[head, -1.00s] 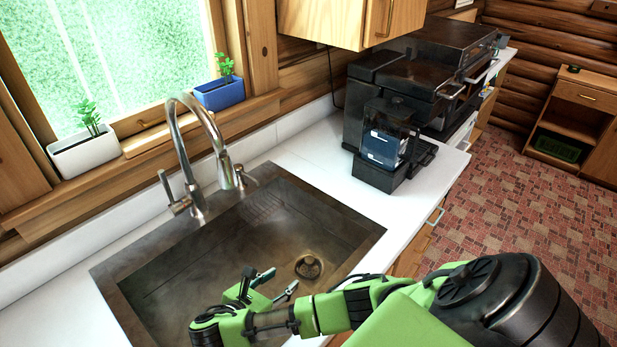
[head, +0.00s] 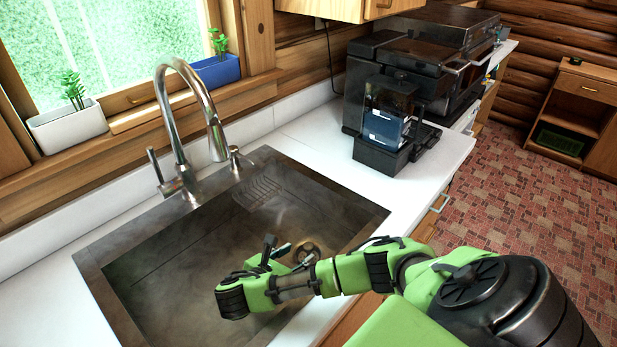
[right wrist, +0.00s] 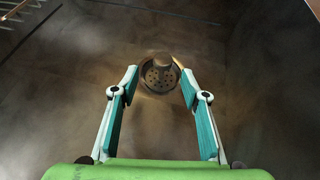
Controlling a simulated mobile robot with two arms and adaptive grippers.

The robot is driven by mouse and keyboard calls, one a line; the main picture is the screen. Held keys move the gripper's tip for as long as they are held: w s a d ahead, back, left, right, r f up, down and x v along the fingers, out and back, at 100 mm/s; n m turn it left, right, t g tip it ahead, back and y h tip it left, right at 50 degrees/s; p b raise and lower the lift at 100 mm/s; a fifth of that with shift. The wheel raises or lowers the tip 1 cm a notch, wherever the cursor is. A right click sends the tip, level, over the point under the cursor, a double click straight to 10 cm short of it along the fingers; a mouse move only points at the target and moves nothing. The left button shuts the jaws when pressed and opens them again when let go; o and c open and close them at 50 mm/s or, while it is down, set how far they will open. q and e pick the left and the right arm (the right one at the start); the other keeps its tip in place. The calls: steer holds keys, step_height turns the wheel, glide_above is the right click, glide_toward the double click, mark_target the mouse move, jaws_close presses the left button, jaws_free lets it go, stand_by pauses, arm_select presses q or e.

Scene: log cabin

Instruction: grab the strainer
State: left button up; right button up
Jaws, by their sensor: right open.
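The strainer (head: 308,252) is a small round metal basket with holes and a raised knob, sitting in the drain of the sink (head: 180,270). In the right wrist view the strainer (right wrist: 160,74) lies ahead, between and just beyond my fingertips. My right gripper (head: 284,250) is over the sink basin, open and empty, and partly covers the strainer in the head view. The right wrist view shows its two teal-padded fingers (right wrist: 158,85) spread apart. My left gripper is not in view.
A tall metal faucet (head: 178,130) stands behind the sink. White counter (head: 330,140) surrounds the basin, with a black coffee machine (head: 390,115) at the back right. A white planter (head: 68,125) and a blue planter (head: 217,70) stand on the sill.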

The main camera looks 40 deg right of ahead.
mark_target(306, 249)
steer(key=x, duration=0.4)
steer(key=shift+s+d+p, duration=0.2)
steer(key=shift+d+p, duration=0.1)
steer(key=shift+d, duration=0.1)
steer(key=shift+r, duration=0.1)
steer(key=shift+c, duration=0.4)
steer(key=c, duration=1.1)
steer(key=shift+r, duration=0.15)
